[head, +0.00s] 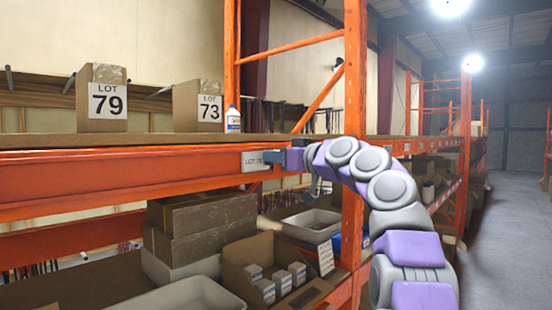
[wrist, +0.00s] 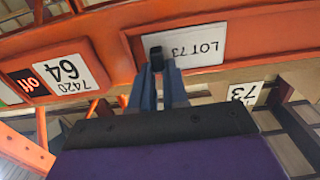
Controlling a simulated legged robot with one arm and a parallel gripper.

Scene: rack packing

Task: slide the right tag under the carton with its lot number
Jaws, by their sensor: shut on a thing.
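The carton marked LOT 73 (head: 198,108) stands on the upper shelf, right of the carton marked LOT 79 (head: 103,98). My gripper (head: 278,161) is shut on a white tag (head: 254,161) at the front of the orange beam, below the shelf and a little right of the LOT 73 carton. In the wrist view the tag (wrist: 205,45) reads LOT 73, upside down, and my fingertips (wrist: 157,62) are at its left edge. The carton's 73 label (wrist: 245,93) also shows there. I cannot tell whether the tag touches the beam.
A small white bottle (head: 233,120) stands right of the LOT 73 carton. An orange upright (head: 355,100) rises behind my arm. Boxes and bins (head: 195,295) fill the lower shelf. A label with 64 (wrist: 62,72) shows left of the tag. The aisle (head: 510,230) at right is clear.

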